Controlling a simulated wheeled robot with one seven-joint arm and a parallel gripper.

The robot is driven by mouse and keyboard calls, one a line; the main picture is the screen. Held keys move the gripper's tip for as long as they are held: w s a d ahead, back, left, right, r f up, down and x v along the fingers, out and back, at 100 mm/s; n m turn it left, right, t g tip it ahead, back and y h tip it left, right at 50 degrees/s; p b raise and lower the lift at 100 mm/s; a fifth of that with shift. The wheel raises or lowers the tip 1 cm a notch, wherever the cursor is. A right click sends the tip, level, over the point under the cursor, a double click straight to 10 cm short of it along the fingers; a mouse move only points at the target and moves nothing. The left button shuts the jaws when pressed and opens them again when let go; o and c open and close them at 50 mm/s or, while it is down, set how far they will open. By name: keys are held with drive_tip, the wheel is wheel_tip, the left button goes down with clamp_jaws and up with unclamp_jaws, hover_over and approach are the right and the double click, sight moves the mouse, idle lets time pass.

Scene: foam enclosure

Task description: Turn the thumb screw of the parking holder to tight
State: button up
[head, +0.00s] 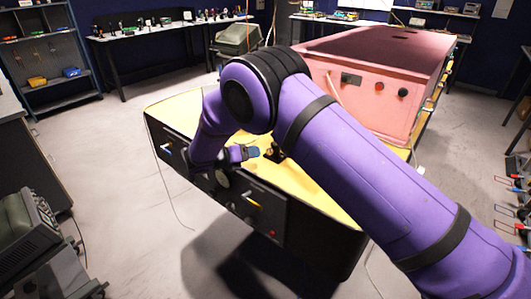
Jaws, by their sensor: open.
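My gripper (254,152) is at the end of my purple arm, low over the yellow top of a black-sided bench (315,193). A small dark fitting with a brassy part (274,152) stands on the yellow top just right of the fingertips. It may be the parking holder with its thumb screw, but it is too small to tell. The fingers look close beside it; I cannot tell whether they touch it. My arm hides much of the bench top around it.
A dark panel with a yellow handle (253,201) is on the bench's front side. Shelves (50,55) stand at left. Grey floor (105,150) is clear left of the bench.

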sight(268, 152)
drive_tip(key=x, duration=0.7)
drive_tip(key=shift+d+f, duration=0.1)
drive_tip(key=c, duration=0.9)
